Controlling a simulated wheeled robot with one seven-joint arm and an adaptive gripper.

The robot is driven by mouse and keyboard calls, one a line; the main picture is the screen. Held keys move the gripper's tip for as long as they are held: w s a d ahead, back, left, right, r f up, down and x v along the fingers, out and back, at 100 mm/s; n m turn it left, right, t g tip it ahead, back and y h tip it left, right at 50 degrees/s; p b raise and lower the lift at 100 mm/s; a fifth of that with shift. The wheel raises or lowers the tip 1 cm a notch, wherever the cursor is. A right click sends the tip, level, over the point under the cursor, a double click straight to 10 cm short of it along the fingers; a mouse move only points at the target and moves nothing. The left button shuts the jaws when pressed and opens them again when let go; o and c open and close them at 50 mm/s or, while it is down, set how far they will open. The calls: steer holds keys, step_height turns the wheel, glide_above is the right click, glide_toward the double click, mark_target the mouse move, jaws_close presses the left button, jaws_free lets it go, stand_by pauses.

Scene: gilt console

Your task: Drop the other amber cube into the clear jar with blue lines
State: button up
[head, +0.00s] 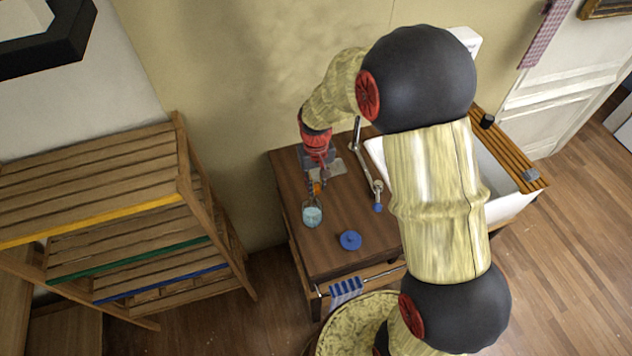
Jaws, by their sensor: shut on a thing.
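The clear jar (312,214) stands on the dark wooden top, near its left side, and looks pale blue. Its lines are too small to make out. My gripper (317,184) reaches down just behind the jar's mouth. It is shut on a small amber cube (316,189), which is partly hidden by the fingers. The cube looks close to the jar's rim, but I cannot tell whether it is over the opening. The jar's contents are not clear.
A round blue lid-like thing (350,240) lies on the wooden top (330,262) right of the jar. A metal tap (366,165) and white sink stand to the right. A slatted wooden shelf (110,190) stands left. A striped towel (346,288) hangs in front.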

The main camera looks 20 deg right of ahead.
mark_target(316, 185)
steer(key=shift+f+b, duration=0.7)
steer(key=shift+f, duration=0.9)
steer(key=o, duration=0.8)
steer(key=shift+o, duration=0.4)
steer(key=shift+r, duration=0.1)
step_height(316, 185, up, 12)
steer(key=shift+f, duration=0.1)
